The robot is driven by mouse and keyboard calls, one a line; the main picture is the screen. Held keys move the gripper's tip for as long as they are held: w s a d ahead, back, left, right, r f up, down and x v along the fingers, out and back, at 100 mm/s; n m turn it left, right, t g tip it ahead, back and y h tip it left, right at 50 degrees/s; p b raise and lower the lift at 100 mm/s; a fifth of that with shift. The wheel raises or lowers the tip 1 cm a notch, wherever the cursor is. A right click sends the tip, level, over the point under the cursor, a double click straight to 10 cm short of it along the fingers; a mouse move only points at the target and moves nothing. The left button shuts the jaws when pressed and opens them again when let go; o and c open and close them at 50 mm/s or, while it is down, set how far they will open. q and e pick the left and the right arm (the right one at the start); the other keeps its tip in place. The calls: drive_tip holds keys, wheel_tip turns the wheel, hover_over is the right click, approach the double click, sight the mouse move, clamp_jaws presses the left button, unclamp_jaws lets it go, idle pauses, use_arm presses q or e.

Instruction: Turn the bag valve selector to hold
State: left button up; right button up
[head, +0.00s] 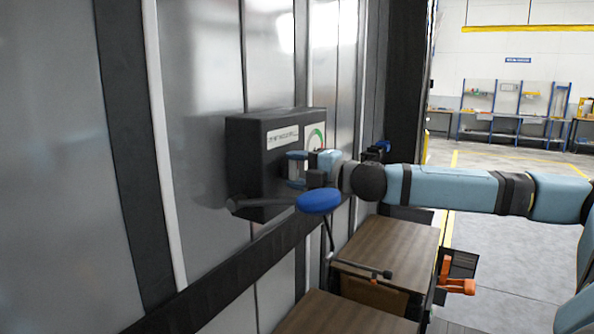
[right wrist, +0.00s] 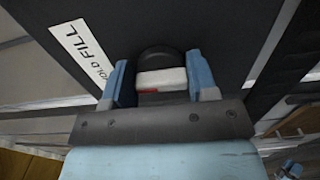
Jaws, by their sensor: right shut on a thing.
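The valve box (head: 262,140) is a black box on the grey metal wall, with a white label and a green-marked dial on its front. In the right wrist view a white label (right wrist: 80,52) reading HOLD and FILL lies beside the selector knob (right wrist: 158,56). The knob is dark and rounded, with a white and red bar across it. My right gripper (head: 298,170) is at the box front; in the right wrist view its blue fingers (right wrist: 160,84) stand on either side of the knob, shut on it. The gripper hides the knob in the head view. My left gripper is not in view.
A blue oval part (head: 318,201) on a dark grey bar sits just below my right gripper. An orange part (head: 457,287) shows at lower right. Open floor and workbenches lie beyond.

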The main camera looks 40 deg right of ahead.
drive_tip(key=o, duration=0.9)
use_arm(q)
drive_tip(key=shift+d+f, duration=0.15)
use_arm(e)
drive_tip(key=shift+o, duration=0.2)
use_arm(q)
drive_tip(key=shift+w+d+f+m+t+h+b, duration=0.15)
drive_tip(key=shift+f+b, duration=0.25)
drive_tip(key=shift+b, duration=1.15)
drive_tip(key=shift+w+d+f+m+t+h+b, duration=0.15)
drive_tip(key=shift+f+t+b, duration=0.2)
drive_tip(key=shift+b, duration=1.25)
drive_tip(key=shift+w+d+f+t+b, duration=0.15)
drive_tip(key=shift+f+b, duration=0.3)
drive_tip(key=shift+b, duration=1.1)
use_arm(e)
drive_tip(key=v, duration=1.4)
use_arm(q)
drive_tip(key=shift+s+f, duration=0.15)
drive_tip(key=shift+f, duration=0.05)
use_arm(e)
drive_tip(key=shift+w, duration=0.1)
